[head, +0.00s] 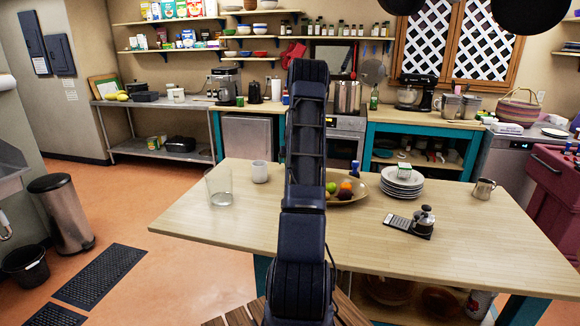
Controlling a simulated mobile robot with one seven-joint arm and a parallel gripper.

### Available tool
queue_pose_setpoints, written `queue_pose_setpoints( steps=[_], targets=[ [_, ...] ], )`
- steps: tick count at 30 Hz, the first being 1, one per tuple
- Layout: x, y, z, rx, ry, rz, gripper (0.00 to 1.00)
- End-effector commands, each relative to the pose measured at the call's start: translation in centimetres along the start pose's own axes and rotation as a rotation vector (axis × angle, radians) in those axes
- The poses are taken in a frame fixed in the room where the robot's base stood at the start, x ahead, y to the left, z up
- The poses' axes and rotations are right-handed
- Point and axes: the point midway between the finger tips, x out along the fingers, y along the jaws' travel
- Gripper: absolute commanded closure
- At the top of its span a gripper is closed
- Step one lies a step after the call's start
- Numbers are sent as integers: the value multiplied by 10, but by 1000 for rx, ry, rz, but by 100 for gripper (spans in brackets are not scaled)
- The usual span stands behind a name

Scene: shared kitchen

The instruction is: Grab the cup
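A small white cup (260,172) stands upright on the wooden table (480,240), left of my arm. A clear glass (219,187) stands just left of it, nearer to me. A metal cup with a handle (484,189) stands near the table's right end. My dark arm rises through the middle of the view and hides part of the table. No gripper fingers can be seen, and nothing touches the white cup.
A fruit bowl (347,197) is partly behind my arm. The table's front left is clear. A bin (62,215) stands at left.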

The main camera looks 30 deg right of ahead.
Motion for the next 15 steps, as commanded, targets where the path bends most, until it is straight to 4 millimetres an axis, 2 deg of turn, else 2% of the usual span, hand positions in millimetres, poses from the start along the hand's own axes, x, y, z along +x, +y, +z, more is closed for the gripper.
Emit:
queue_pose_setpoints(
  steps=[2,6,9,15],
  targets=[
    [0,0,0,0,0,0,19],
    [0,0,0,0,0,0,46],
    [0,0,0,0,0,0,62],
    [0,0,0,0,0,0,63]
  ],
)
